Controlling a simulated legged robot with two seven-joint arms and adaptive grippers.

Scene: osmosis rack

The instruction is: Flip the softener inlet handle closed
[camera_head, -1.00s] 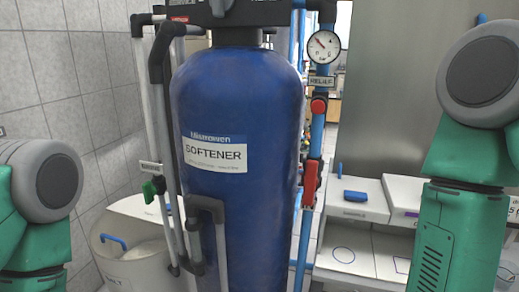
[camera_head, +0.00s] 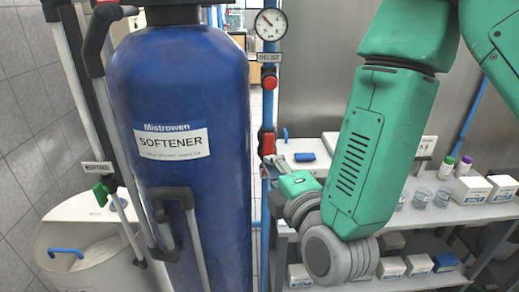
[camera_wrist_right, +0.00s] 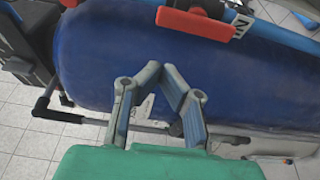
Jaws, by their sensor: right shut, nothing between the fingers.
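The blue softener tank (camera_head: 180,90) stands left of centre in the head view. A red lever handle (camera_head: 267,142) sits on the blue pipe at the tank's right side. In the wrist view the red handle (camera_wrist_right: 197,23) lies near the top edge, roughly along the tank's length, beside a white tag with a partly visible letter. My right gripper (camera_head: 273,160) is just below and right of the handle in the head view. In the wrist view its fingers (camera_wrist_right: 163,72) are shut and empty in front of the tank, apart from the handle. My left gripper is not in view.
A pressure gauge (camera_head: 270,24) and a red relief knob (camera_head: 270,79) are higher on the pipe. A green valve handle (camera_head: 101,193) and a white bin (camera_head: 60,240) are at the left. A shelf with small boxes and cups (camera_head: 422,196) stands behind my right arm.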

